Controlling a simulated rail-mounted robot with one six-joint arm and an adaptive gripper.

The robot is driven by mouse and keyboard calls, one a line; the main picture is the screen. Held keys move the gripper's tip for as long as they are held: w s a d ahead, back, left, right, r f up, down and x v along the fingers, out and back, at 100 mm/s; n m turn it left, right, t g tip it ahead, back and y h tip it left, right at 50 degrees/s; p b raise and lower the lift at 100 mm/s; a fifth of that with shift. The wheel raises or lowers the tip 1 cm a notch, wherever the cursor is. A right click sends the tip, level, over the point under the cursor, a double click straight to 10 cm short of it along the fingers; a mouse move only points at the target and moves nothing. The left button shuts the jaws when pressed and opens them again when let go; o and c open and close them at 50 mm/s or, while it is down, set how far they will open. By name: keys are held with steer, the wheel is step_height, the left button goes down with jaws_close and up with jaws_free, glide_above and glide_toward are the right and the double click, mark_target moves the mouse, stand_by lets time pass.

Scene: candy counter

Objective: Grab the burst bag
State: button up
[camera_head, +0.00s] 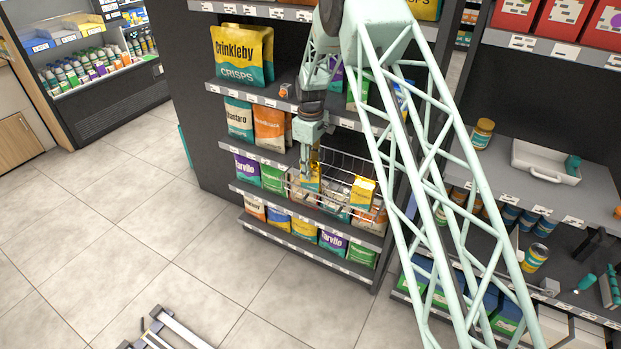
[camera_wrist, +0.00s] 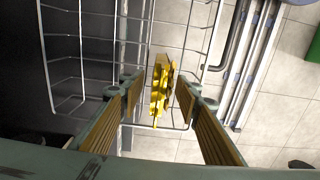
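My gripper (camera_head: 313,163) points down over a wire basket (camera_head: 340,160) at the front of the crisps shelf. A yellow bag (camera_head: 311,180) is right below it. In the wrist view this bag (camera_wrist: 161,88) shows edge-on, a narrow yellow strip with a jagged edge, between the two fingers of my gripper (camera_wrist: 160,90). The fingers stand apart, with a thin gap on each side of the bag. Another yellow bag (camera_head: 363,192) stands in the right part of the basket. I cannot tell from the frames which bag is burst.
Shelves around the basket hold several crisps bags, such as a yellow Crinkleby bag (camera_head: 241,53) on top and a Tarvilo bag (camera_head: 245,168) lower left. Basket wires (camera_wrist: 180,127) run close around the fingers. Open tiled floor (camera_head: 130,220) lies left; a metal frame (camera_head: 165,328) stands there.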

mark_target(314, 184)
steer(key=shift+f, duration=0.15)
steer(key=shift+f, duration=2.4)
steer(key=c, duration=0.9)
